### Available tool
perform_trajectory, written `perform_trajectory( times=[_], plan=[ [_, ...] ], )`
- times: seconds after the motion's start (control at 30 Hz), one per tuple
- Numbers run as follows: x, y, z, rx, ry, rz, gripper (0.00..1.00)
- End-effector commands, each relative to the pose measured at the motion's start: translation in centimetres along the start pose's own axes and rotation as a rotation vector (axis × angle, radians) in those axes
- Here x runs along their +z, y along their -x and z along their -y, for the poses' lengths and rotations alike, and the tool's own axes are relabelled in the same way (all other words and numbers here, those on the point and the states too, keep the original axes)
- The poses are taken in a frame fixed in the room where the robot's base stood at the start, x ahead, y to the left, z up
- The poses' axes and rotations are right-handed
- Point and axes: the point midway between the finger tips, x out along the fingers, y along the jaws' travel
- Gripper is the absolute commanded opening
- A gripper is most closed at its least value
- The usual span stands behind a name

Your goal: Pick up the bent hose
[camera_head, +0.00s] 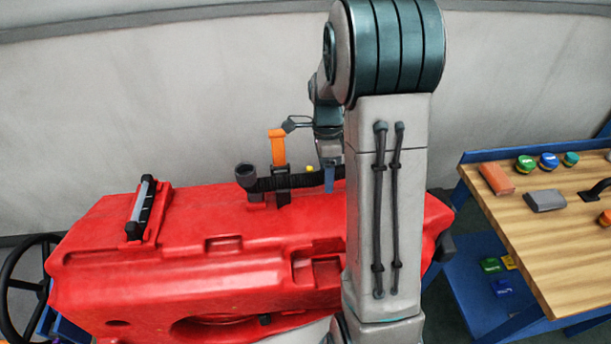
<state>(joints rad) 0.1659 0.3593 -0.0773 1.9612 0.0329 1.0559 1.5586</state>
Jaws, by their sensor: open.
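A black ribbed hose (298,183) lies across the top of the red tank (215,245). My gripper (329,178) points down at the hose's visible right part, with a blue-grey finger overlapping the hose in the picture. It is open; I cannot tell whether it touches the hose or straddles it.
An orange upright piece (278,150) with a black base stands by the hose. A black-and-grey handle (141,208) lies at the tank's left. A wooden bench (545,225) with several small items stands at right. A black wheel (22,285) is at far left.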

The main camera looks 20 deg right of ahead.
Motion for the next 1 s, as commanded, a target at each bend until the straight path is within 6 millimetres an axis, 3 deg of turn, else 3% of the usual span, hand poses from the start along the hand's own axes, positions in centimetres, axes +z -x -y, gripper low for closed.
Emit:
perform_trajectory(
  times=[0.3,0.5,0.83,1.0],
  plan=[
    [0.0,-0.8,0.0,0.000,0.001,0.000,0.60],
    [0.0,-0.7,0.0,0.000,0.000,0.000,0.05],
    [0.0,-0.5,0.0,-0.002,0.000,0.000,0.05],
    [0.0,0.7,-0.2,-0.004,0.000,0.000,0.05]
  ],
)
